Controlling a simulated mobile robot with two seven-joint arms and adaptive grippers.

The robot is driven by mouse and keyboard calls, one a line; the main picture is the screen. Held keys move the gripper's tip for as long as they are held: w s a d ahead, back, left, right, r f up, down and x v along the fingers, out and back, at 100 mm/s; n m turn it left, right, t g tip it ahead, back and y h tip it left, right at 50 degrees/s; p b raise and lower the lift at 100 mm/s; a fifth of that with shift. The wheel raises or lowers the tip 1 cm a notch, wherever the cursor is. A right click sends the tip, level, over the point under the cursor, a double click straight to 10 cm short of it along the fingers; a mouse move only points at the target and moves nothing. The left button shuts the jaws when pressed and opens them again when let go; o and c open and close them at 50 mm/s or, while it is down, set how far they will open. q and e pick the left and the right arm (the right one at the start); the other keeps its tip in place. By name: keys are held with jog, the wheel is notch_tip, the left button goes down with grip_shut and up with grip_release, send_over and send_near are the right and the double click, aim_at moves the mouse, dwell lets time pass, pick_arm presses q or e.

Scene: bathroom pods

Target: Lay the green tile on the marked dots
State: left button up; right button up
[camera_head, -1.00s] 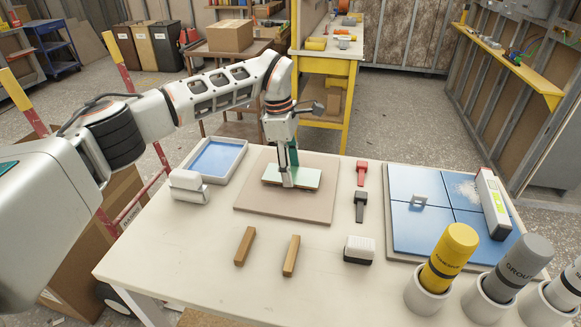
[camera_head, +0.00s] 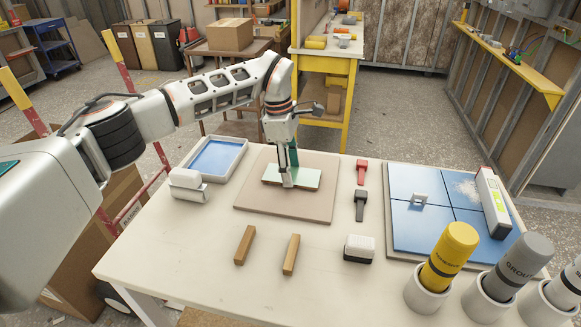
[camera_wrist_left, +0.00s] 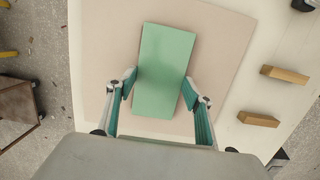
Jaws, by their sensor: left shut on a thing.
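The green tile (camera_head: 306,179) is a flat, pale-green rectangle over the middle of the tan board (camera_head: 262,209) on the white table. My left gripper (camera_head: 289,178) points down from above with its fingers at the tile's two long edges, shut on it. In the left wrist view the tile (camera_wrist_left: 165,60) lies between the two fingers (camera_wrist_left: 160,88), with the board around it. The tile looks level and close to the board; I cannot tell whether it touches. No marked dots can be made out. My right gripper is not in view.
A blue-lined tray (camera_head: 218,158) and a white tool (camera_head: 187,184) stand left of the board. Two wooden sticks (camera_head: 244,246) lie in front. Red (camera_head: 361,172) and black (camera_head: 360,206) tools lie right, beside the blue tiled panel (camera_head: 412,232). Bottles (camera_head: 449,256) stand front right.

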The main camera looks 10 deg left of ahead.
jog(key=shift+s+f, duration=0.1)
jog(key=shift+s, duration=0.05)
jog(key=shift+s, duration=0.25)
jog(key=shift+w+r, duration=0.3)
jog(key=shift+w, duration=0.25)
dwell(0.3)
pick_arm(q)
jog(key=o, duration=1.2)
jog(key=shift+o, duration=0.5)
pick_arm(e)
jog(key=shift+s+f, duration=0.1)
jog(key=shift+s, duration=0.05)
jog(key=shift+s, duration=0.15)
pick_arm(q)
jog(key=o, duration=0.3)
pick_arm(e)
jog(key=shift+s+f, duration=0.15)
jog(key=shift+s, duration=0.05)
